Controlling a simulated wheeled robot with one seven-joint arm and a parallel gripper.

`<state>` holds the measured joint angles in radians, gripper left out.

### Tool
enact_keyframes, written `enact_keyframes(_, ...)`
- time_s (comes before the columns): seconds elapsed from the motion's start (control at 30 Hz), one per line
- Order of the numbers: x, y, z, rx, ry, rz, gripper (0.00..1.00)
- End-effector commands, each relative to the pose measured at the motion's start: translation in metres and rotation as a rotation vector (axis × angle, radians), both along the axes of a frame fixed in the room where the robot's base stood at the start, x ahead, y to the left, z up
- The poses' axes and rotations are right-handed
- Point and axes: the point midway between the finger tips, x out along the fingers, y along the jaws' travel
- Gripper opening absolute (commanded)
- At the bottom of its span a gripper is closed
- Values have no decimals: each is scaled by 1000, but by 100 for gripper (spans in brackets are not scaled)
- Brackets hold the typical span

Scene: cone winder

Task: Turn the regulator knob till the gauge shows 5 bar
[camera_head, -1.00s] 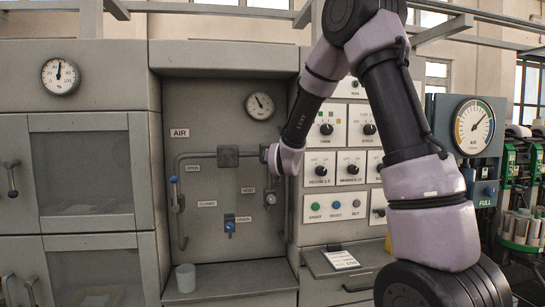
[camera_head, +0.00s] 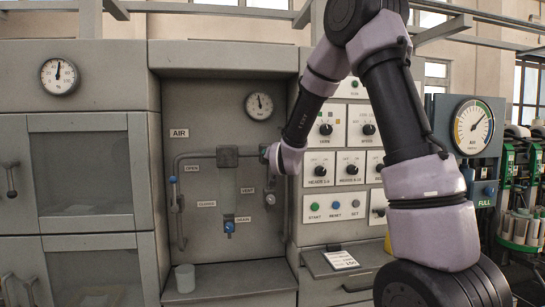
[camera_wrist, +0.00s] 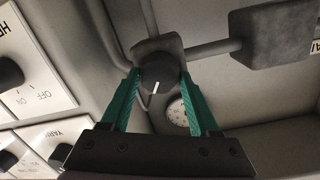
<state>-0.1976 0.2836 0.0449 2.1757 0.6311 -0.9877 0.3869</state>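The dark round regulator knob (camera_wrist: 159,74) shows in the wrist view, with a white mark pointing down. My gripper (camera_wrist: 160,80) has its two green fingers on either side of the knob, shut on it. Part of a gauge face (camera_wrist: 177,113) also shows between the fingers in the wrist view.
A pipe with a grey block (camera_head: 228,156) runs beside the knob. A blue drain valve (camera_head: 229,227) and a white cup (camera_head: 185,278) are lower in the recess. The switch panel (camera_head: 337,185) stands close on the right.

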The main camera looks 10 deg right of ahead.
Motion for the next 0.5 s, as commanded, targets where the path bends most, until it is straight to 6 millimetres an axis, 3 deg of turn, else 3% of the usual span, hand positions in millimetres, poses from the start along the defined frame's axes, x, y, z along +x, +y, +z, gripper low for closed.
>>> enact_keyframes(0.37,-1,0,0,-1,0,0,87)
enact_keyframes(0.5,-12,1,2,0,0,1,87)
